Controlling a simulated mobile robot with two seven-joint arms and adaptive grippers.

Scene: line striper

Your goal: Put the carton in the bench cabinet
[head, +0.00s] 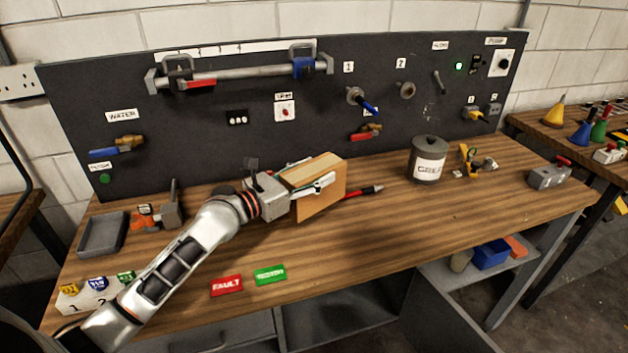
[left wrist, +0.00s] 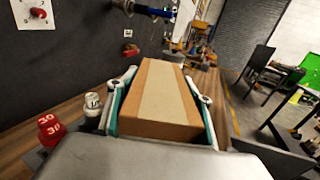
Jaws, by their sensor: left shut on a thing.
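The carton (head: 318,204) is a brown box with a paler tape band along its top. My left gripper (head: 314,178) is shut on it, one finger on each side, over the middle of the workbench near the back panel. In the left wrist view the carton (left wrist: 160,100) sits between both fingers. I cannot tell whether its underside touches the bench top. The bench cabinet (head: 345,335) shows as a dark opening under the front edge, with a dark grey panel (head: 440,318) to its right that looks like its opened door. Its inside is mostly hidden. My right gripper is not in view.
The workbench (head: 400,235) is clear at front centre. A grey canister (head: 428,160) stands right of the carton, and a red-handled screwdriver (head: 362,192) lies beside it. FAULT (head: 226,285) and green (head: 270,275) tags lie in front. Blue bin (head: 490,254) sits on the lower shelf.

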